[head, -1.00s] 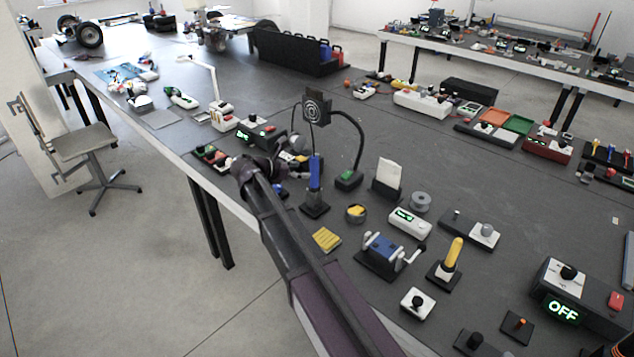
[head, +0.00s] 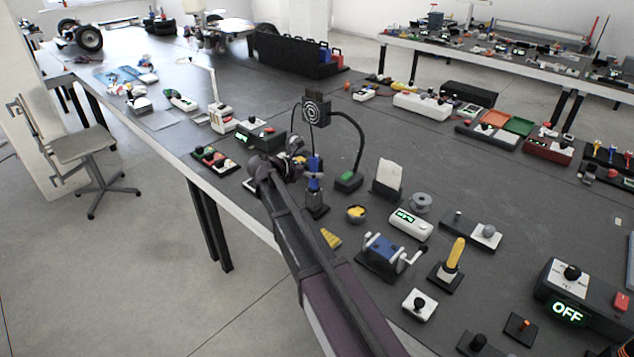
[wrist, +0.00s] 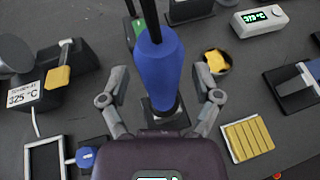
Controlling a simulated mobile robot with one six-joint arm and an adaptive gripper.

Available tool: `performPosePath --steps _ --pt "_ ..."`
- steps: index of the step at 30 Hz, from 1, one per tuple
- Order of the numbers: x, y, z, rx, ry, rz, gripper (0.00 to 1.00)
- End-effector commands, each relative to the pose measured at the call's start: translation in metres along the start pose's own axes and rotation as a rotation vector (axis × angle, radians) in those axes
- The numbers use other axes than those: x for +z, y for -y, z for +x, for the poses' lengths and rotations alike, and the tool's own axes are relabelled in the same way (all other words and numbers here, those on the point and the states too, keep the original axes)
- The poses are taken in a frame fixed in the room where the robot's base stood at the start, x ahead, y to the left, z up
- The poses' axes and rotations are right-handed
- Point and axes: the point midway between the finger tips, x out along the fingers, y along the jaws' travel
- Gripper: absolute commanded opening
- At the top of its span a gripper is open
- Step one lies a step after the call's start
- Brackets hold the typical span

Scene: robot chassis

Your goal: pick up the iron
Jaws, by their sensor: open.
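The iron, with a blue handle (head: 315,163), stands upright in a black stand (head: 317,210) on the dark bench. In the wrist view the blue handle (wrist: 160,75) is large and central, with the stand (wrist: 165,118) below it. My gripper (head: 292,150) is beside the iron in the head view and partly covers it. In the wrist view my gripper (wrist: 160,90) is open, with one finger on each side of the handle. Gaps show between the fingers and the handle. The iron's tip is hidden.
A bowl with a yellow sponge (wrist: 216,62) is right of the iron, and a yellow pad (wrist: 247,140) is nearer. A black device with a temperature label (wrist: 25,95) is at left. A lamp-like black arm (head: 355,145) curves up close behind the iron.

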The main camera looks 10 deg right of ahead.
Motion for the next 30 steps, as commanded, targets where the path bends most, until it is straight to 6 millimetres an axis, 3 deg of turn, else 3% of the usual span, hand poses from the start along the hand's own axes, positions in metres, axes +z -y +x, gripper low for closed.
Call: performPosePath --steps 17,20,24,26,30 --pt "0.0002 -0.0001 0.0017 0.001 0.0 0.0 0.81" --pt "0.0002 -0.0001 0.0017 0.001 0.0 0.0 0.58" --pt "0.0002 -0.0002 0.0017 0.001 0.0 0.0 0.16" --pt "0.0001 -0.0002 0.0017 0.001 0.0 0.0 0.0" --pt "0.0003 -0.0002 0.0018 0.001 0.0 0.0 0.0"
